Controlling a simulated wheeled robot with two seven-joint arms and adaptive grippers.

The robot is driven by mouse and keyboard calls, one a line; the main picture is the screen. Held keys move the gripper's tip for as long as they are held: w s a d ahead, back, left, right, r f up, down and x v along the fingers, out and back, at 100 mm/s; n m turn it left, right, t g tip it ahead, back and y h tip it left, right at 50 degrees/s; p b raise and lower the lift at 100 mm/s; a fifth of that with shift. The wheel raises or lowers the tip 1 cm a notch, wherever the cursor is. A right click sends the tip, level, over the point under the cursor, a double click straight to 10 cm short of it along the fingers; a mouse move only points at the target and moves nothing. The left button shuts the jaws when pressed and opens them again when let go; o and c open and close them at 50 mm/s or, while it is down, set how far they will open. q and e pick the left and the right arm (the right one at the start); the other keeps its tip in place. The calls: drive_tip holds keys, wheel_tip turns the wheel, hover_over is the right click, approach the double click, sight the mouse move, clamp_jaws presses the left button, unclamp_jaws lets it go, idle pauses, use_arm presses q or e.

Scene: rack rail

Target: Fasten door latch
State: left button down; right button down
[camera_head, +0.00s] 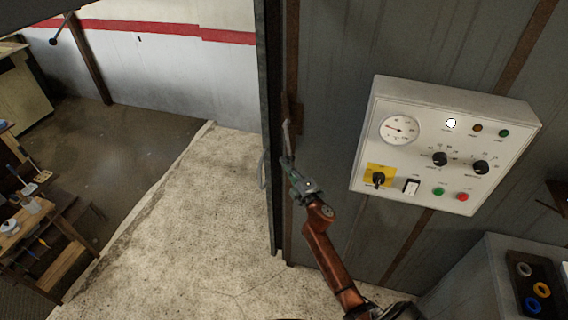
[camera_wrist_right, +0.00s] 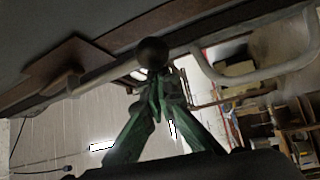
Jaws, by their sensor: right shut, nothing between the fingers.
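The door (camera_head: 267,60) shows nearly edge-on in the head view, with a pale pull handle (camera_head: 262,170) on its left side. The same kind of handle shows as a bent bar (camera_wrist_right: 255,76) in the right wrist view. There, the latch's long rod (camera_wrist_right: 105,72) runs along the grey surface, with a dark round knob (camera_wrist_right: 152,52) on it. My right gripper (camera_head: 287,160) is at the door edge in the head view. Its green fingers (camera_wrist_right: 160,88) are shut and empty, with tips just below the knob; I cannot tell whether they touch it. My left gripper is not in view.
A white control box (camera_head: 440,185) with gauge, knobs and buttons juts from the grey wall right of my right arm. A grey cabinet (camera_head: 465,275) stands at lower right. The pale floor (camera_head: 190,220) left of the door is clear; a wooden bench (camera_head: 25,225) is further left.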

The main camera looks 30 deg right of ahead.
drive_tip(key=s+d+n+g+p, duration=0.1)
drive_tip(key=p, duration=0.3)
drive_tip(key=s+d+r+n+g+p, duration=0.1)
drive_tip(key=p, duration=0.4)
drive_tip(key=shift+s+d+r, duration=0.2)
drive_tip(key=shift+s, duration=0.15)
drive_tip(key=shift+s+d+p, duration=0.4)
drive_tip(key=shift+s+p, duration=0.1)
drive_tip(key=shift+p, duration=0.25)
drive_tip(key=shift+s+d+r, duration=0.15)
drive_tip(key=shift+s+d, duration=0.2)
drive_tip(key=shift+s, duration=0.05)
drive_tip(key=shift+a, duration=0.1)
